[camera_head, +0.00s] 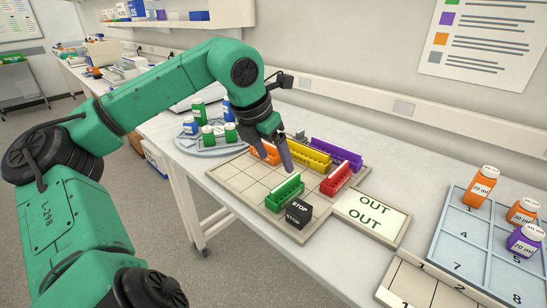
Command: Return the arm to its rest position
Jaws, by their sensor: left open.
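My left arm comes in from the left, and its open gripper (284,149) points down over the gridded board (236,183) on the bench. Its fingertips are just above or behind the green rack (285,194); I cannot tell whether they touch it. Nothing shows between the fingers. My right gripper is not in view.
The board also bears an orange rack (264,153), a yellow rack (306,156), a purple rack (338,157), a red rack (336,179) and a black STOP block (298,211). A round tray (205,149) with bottles stands behind. A blue tray (470,215) holds bottles at right.

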